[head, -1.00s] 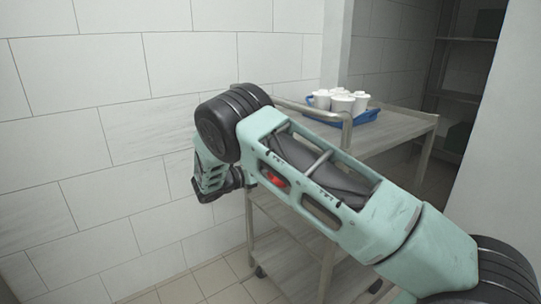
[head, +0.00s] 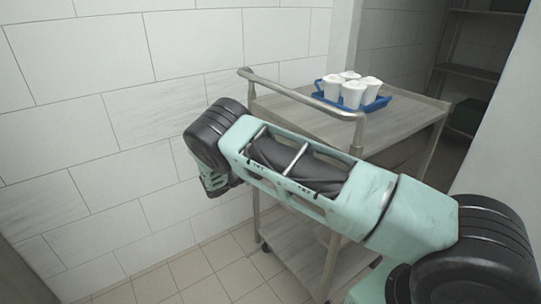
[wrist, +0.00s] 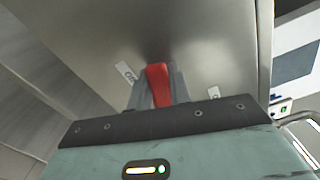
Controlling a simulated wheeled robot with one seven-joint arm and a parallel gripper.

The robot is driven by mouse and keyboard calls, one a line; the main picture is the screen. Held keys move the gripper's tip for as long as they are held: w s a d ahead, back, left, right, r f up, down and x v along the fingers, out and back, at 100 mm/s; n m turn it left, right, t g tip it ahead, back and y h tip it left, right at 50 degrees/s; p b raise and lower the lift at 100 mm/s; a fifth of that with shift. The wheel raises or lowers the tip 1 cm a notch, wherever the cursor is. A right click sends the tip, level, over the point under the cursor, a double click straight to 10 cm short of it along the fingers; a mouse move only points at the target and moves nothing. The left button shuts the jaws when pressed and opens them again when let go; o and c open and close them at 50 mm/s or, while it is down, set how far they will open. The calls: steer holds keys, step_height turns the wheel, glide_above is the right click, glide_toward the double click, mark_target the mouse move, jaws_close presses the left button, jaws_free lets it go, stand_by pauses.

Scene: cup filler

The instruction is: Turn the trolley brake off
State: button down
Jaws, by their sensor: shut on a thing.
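The trolley (head: 400,118) stands beside the tiled wall in the head view, with a bent metal handle rail (head: 305,97) at its near end. In the wrist view, a red lever (wrist: 158,84) stands in front of a smooth metal panel (wrist: 190,40). My gripper (wrist: 158,90) is shut on the red lever, with a grey finger on each side. A small white label (wrist: 126,72) lies left of the lever and a second label (wrist: 214,92), partly cut off by my gripper's body, lies right of it. In the head view my arm hides the fingers and the lever.
A blue tray (head: 381,101) with several white cups (head: 352,94) rests on the trolley's top. A lower shelf (head: 315,262) and castors show beneath. The tiled wall is close on the left, a pale wall edge on the right, and dark shelving at the back.

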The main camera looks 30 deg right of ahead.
steer(key=shift+w+f+n, duration=0.1)
steer(key=shift+f+n, duration=0.75)
steer(key=shift+n, duration=0.55)
steer(key=c, duration=1.3)
jaws_free()
steer(key=shift+a+f, duration=0.1)
steer(key=a, duration=0.5)
steer(key=a+b, duration=0.1)
steer(key=a, duration=0.5)
steer(key=a+b, duration=0.1)
steer(key=a, duration=0.5)
steer(key=shift+s+a, duration=0.15)
steer(key=shift+s, duration=0.15)
